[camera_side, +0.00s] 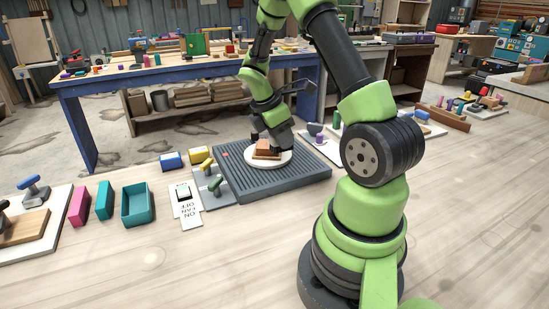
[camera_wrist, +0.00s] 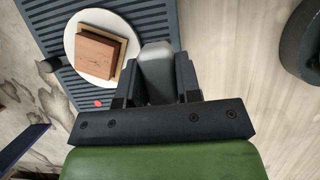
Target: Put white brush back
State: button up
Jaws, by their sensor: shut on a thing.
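My gripper (camera_side: 277,132) is low over the grey slatted table (camera_side: 310,172), beside a white round disc (camera_side: 283,160). In the wrist view, my gripper (camera_wrist: 158,82) is shut on a pale grey, blunt-ended piece (camera_wrist: 157,66). It looks like the white brush, but its bristles cannot be made out. In the side view my gripper hides it. A reddish-brown block (camera_wrist: 97,54) lies on a tan wood piece on the disc, just left of the held piece in the wrist view. Whether the held piece touches the disc cannot be told.
A white board with small items (camera_side: 322,145) lies behind right. The front bench is clear.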

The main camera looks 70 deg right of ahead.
jog(key=s+d+r, duration=0.2)
jog(key=s+d, duration=0.3)
send_over(312, 168)
jog(key=a, duration=0.1)
jog(key=f, duration=0.3)
jog(key=w+f, duration=0.1)
jog(key=f, duration=0.1)
jog(key=shift+a+f, duration=0.1)
jog(key=shift+f, duration=2.45)
jog(key=shift+f, duration=0.15)
jog(key=o, duration=1)
jog(key=shift+c, duration=0.2)
